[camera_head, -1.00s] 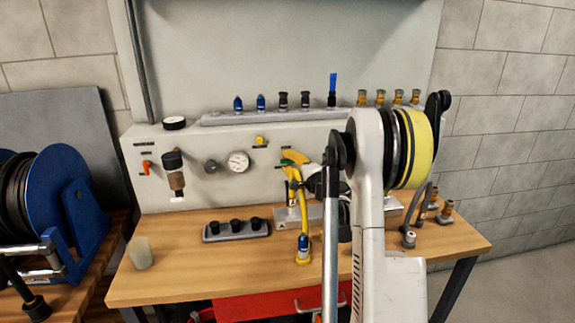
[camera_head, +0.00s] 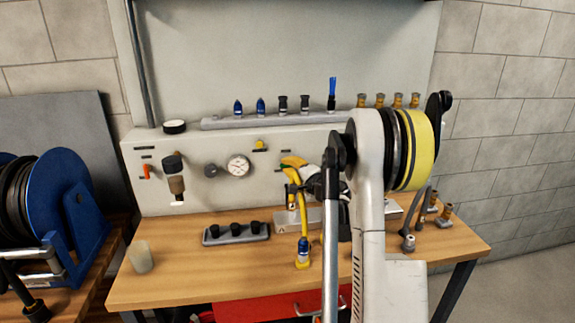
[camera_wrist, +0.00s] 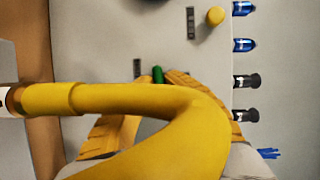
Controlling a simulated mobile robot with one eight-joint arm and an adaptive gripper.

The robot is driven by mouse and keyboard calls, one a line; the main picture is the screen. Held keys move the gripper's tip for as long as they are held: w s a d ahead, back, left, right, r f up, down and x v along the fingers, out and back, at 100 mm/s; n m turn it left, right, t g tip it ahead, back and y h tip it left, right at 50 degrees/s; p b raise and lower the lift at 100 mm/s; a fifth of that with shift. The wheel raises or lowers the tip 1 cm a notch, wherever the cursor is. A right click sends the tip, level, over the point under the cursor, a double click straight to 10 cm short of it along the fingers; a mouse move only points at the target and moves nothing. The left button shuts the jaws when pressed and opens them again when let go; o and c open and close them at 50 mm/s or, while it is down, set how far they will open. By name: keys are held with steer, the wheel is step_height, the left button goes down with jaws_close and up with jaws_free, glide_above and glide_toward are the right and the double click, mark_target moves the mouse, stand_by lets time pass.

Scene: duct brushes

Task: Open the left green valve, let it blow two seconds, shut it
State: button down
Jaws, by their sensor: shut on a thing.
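The green valve handle (camera_wrist: 158,74) shows as a small green end between my yellow finger pads in the wrist view. My gripper (camera_wrist: 158,90) is shut on it, at the front panel. In the head view my gripper (camera_head: 292,163) is at the panel, right of the round gauge, and mostly covers the handle. A yellow hose (camera_wrist: 110,98) curves across the wrist view and hides part of the fingers. In the head view the yellow hose (camera_head: 303,215) hangs down to a blue-ended fitting near the bench top. My arm hides the panel further right.
A gauge (camera_head: 238,166) and an orange-red lever (camera_head: 147,172) are on the panel. A rack (camera_head: 222,122) of nozzles runs along its top. A grey block (camera_head: 220,238) with black knobs and a pale cup (camera_head: 139,256) stand on the bench.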

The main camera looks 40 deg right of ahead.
steer(key=n+g+p, duration=0.1)
steer(key=n, duration=0.2)
steer(key=shift+r, duration=0.15)
steer(key=n+g+h+p, duration=0.1)
steer(key=n+g+p, duration=0.1)
steer(key=n, duration=0.1)
steer(key=n+g+h, duration=0.1)
steer(key=n, duration=0.1)
steer(key=shift+a+n+p, duration=0.1)
steer(key=shift+n+p, duration=0.2)
steer(key=shift+n, duration=0.1)
steer(key=shift+n+g+h, duration=0.7)
steer(key=shift+n+h, duration=0.3)
steer(key=shift+n, duration=0.4)
steer(key=c, duration=1.5)
jaws_free()
